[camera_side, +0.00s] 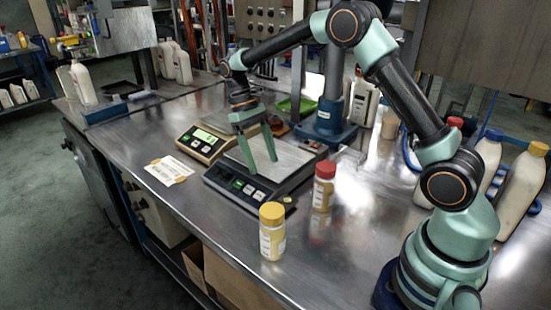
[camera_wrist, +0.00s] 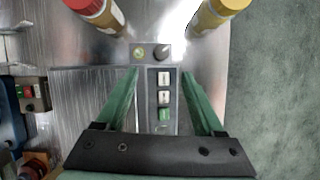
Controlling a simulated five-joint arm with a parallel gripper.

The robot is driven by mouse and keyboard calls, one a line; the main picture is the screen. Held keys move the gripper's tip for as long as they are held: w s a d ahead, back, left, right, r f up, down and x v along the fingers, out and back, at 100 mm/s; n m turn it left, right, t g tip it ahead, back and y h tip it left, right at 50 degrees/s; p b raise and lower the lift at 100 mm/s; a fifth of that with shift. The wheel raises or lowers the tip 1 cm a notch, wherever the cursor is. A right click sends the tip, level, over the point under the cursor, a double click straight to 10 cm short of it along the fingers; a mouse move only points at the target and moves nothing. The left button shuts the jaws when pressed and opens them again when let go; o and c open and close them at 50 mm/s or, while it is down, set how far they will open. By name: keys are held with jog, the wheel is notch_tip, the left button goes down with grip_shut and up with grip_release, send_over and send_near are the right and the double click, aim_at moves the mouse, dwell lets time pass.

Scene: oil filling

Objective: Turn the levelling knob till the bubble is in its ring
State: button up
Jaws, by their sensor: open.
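The front scale (camera_side: 237,198) has a bright metal pan and a dark front panel with several buttons. In the wrist view its panel (camera_wrist: 151,90) lies between my fingers. A small round green-yellow bubble level (camera_wrist: 139,52) sits at the panel's far end, with the dark levelling knob (camera_wrist: 162,52) just right of it. The level also shows in the side view (camera_side: 288,200). The bubble's place in its ring is too small to tell. My gripper (camera_side: 263,166) is open and empty above the scale. In the wrist view its fingertips (camera_wrist: 160,69) point toward the knob, apart from it.
A red-capped bottle (camera_side: 324,187) stands right of the scale, and a yellow-capped bottle (camera_side: 272,232) stands near the table's front edge. Both are close beyond the knob in the wrist view. A second scale (camera_side: 205,143) and a paper label (camera_side: 168,170) lie to the left.

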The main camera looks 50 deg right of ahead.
aim_at(274, 198)
jog(key=x, duration=1.1)
jog(key=shift+a+f, duration=0.1)
jog(key=shift+f, duration=0.05)
jog(key=shift+c, duration=0.3)
grip_shut()
